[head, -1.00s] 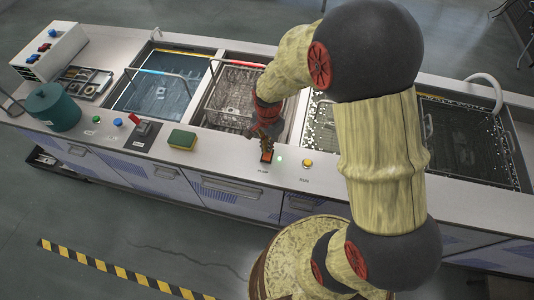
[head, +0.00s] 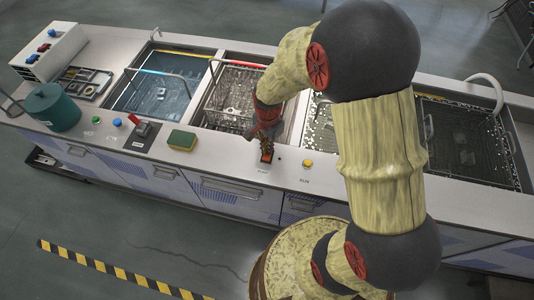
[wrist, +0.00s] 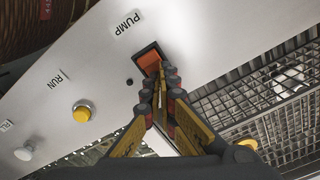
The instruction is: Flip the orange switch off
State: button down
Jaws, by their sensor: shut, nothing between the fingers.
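The orange switch (head: 266,157) sits in a black frame on the front ledge of the tank counter. In the wrist view the switch (wrist: 149,62) is beside the word PUMP, its near end partly hidden by my fingertips. My gripper (head: 265,137) is shut and empty. In the wrist view the closed fingertips (wrist: 171,76) are right at the switch's edge; I cannot tell whether they touch it. The small indicator (wrist: 129,82) next to the switch is dark; it also shows dark in the head view (head: 279,162).
A yellow RUN button (head: 307,163) is right of the switch. A green-yellow sponge (head: 182,140), a red-handled switch (head: 142,129), small buttons and a teal pot (head: 53,107) are to the left. A wire basket (head: 232,95) sits in the tank behind my gripper.

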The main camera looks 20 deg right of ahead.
jog(key=shift+r+p, duration=2.55)
jog(key=shift+r, duration=0.95)
jog(key=shift+f, duration=0.1)
jog(key=shift+s+n, duration=0.15)
jog(key=shift+n, duration=0.35)
jog(key=s+r+n+t+b, duration=0.2)
jog(key=s+r+n, duration=0.4)
jog(key=r, duration=0.6)
jog(key=s+r+n+t+b, duration=0.1)
jog(key=s+r+n+t, duration=0.2)
jog(key=s+r+n, duration=0.3)
jog(key=s+r, duration=0.3)
jog(key=r, duration=0.3)
jog(key=shift+s+a+r+t+b, duration=0.3)
jog(key=shift+s+a+b, duration=0.1)
